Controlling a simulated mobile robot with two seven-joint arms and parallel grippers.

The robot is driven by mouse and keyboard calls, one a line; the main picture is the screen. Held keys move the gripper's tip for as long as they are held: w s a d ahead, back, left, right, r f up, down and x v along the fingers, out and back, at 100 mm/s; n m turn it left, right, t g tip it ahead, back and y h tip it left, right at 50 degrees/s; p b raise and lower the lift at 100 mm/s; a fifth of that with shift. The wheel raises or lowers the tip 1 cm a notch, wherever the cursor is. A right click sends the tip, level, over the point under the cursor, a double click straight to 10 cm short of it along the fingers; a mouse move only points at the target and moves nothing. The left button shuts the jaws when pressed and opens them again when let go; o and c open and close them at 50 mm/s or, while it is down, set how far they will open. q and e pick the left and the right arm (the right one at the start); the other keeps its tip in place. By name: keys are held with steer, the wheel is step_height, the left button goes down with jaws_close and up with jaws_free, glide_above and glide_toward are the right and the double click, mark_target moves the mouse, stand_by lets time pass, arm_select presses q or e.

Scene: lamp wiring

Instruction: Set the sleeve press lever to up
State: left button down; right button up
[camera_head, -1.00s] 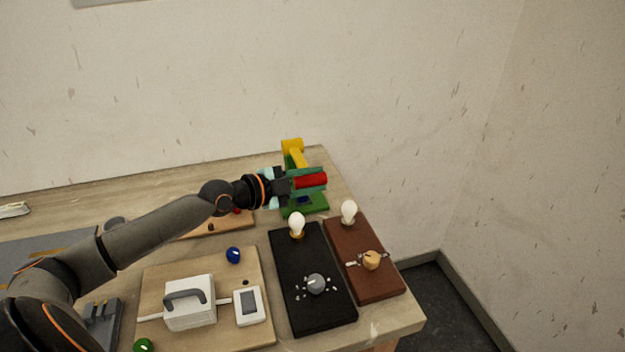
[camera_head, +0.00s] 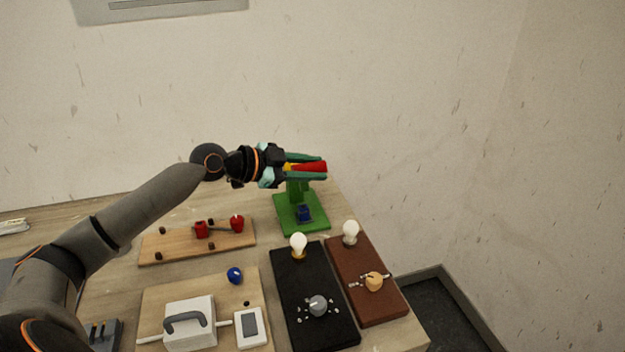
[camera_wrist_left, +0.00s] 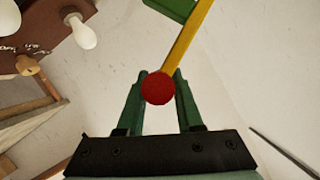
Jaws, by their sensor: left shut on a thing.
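The sleeve press has a green base (camera_head: 288,222) at the back right corner of the table, with a green upright behind my gripper. A blue block (camera_head: 304,213) sits on the base. The lever's red handle (camera_head: 312,167) is held high above the base between the fingers of my left gripper (camera_head: 322,168). In the left wrist view, the round red handle end (camera_wrist_left: 158,88) lies between the green fingers, and the yellow lever bar (camera_wrist_left: 187,38) runs up from it. My gripper and arm hide most of the yellow bar in the head view. My right gripper is out of view.
In front of the press stand a black board (camera_head: 312,330) and a brown board (camera_head: 384,308), each with a bulb and a knob. A wooden board with red parts (camera_head: 180,248) lies to the left. The wall is close behind the table.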

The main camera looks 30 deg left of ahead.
mark_target(293, 168)
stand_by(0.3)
arm_select(q)
steer(key=c, duration=0.6)
jaws_free()
steer(key=shift+a, duration=0.1)
steer(key=shift+s+a+r+b, duration=0.1)
steer(key=shift+s+a+b, duration=0.25)
steer(key=shift+s, duration=0.2)
steer(key=b+v, duration=0.1)
steer(key=v, duration=0.1)
steer(key=shift+s+a, duration=0.2)
steer(key=shift+s, duration=0.2)
steer(key=shift+b+v, duration=0.55)
steer(key=shift+v, duration=0.85)
steer(key=shift+r+v, duration=0.15)
steer(key=shift+v, duration=1.2)
steer(key=shift+r+v, duration=0.1)
steer(key=shift+v, duration=1.3)
steer(key=shift+w+d, duration=0.1)
